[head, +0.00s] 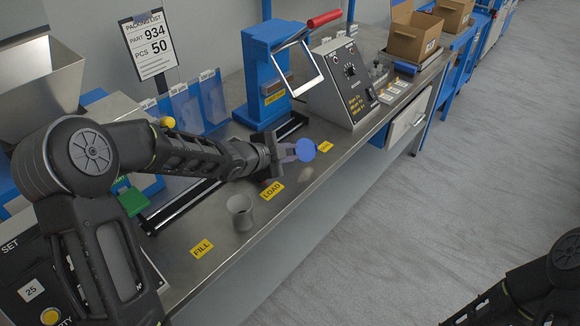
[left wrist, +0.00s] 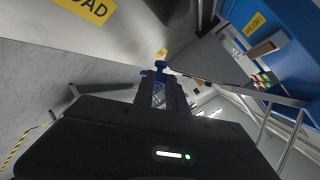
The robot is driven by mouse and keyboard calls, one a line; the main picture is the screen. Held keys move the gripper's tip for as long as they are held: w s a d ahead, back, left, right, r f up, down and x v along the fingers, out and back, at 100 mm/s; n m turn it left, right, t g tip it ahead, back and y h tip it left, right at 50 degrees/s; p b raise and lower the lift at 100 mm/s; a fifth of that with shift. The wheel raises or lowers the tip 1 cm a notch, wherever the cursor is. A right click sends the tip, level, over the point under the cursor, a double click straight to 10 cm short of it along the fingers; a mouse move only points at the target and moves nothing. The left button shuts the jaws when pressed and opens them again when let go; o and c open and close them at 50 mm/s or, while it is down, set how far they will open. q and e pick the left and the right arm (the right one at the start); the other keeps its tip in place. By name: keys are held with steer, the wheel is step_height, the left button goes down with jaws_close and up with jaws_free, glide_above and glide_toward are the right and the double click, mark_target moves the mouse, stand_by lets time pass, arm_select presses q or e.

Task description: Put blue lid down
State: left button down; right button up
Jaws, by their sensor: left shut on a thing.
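The blue lid (head: 305,149) is a small round disc in the head view, held at the tips of my left gripper (head: 290,151). In the left wrist view the blue lid (left wrist: 160,66) shows between the fingertips of my left gripper (left wrist: 160,82), which is shut on it. The lid appears near a yellow label (head: 325,146) by the bench's front edge. I cannot tell its exact height over the metal bench. A grey cup (head: 240,212) stands on the bench between the LOAD label (head: 272,190) and the FILL label (head: 202,248). My right gripper is out of view.
A blue press (head: 268,70) with a red handle (head: 324,18) stands behind the lid. A control box (head: 342,84) stands to its right. Blue bins (head: 190,106) line the back. Cardboard boxes (head: 414,36) stand farther right. Open floor (head: 450,180) lies in front.

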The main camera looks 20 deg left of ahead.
arm_select(q)
step_height(320, 180, down, 4)
steer(key=shift+b, duration=0.65)
steer(key=shift+f, duration=0.45)
steer(key=shift+f, duration=0.25)
steer(key=c, duration=1.3)
jaws_free()
steer(key=shift+r, duration=0.1)
steer(key=shift+c, duration=0.2)
steer(key=shift+r, duration=0.1)
